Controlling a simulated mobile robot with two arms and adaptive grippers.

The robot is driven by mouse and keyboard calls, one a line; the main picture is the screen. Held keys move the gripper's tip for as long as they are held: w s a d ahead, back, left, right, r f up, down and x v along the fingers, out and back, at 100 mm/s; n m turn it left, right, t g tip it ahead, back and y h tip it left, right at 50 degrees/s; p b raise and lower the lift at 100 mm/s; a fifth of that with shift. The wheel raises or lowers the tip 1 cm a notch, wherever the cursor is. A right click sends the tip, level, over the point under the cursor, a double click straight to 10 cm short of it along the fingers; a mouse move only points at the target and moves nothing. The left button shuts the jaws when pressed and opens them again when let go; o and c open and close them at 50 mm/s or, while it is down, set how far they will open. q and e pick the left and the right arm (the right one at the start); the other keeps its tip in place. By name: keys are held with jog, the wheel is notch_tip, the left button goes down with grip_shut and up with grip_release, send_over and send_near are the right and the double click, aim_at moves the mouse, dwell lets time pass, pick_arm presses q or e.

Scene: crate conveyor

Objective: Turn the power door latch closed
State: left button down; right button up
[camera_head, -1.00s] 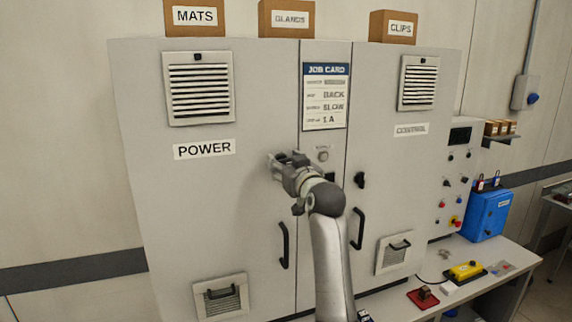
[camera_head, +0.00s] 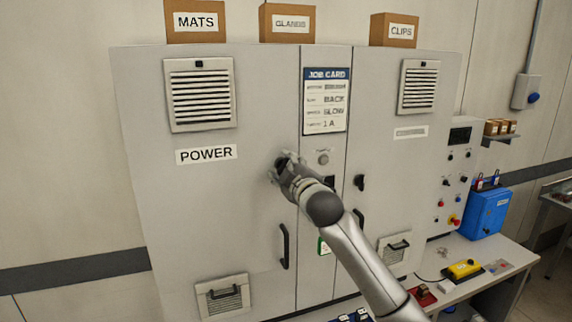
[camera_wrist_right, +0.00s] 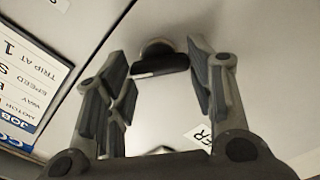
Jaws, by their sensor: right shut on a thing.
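The power door is the large grey left door with the POWER label (camera_head: 206,154). Its latch shows in the right wrist view as a dark bar (camera_wrist_right: 160,68) on a round base, between my fingers. In the head view my gripper hides the latch. My right gripper (camera_head: 282,166) is at the door's right edge, shut on the latch; it also shows in the right wrist view (camera_wrist_right: 158,82). The latch's exact angle on the door is hard to tell. My left gripper is out of view.
A job card (camera_head: 325,100) hangs on the centre panel. The power door's handle (camera_head: 285,246) is below my gripper. The control door's latch (camera_head: 360,182) sits to the right. A bench with a blue box (camera_head: 487,213) and a yellow device (camera_head: 464,269) stands at right.

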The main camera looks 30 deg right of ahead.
jog(key=n+p, duration=0.1)
jog(key=n, duration=0.2)
jog(key=shift+n+p, duration=0.3)
jog(key=shift+p, duration=0.05)
jog(key=shift+f+n+p, duration=0.1)
jog(key=shift+n+p, duration=0.3)
jog(key=shift+n, duration=1)
jog(key=o, duration=1)
jog(key=v, duration=1.2)
jog(key=shift+f, duration=0.1)
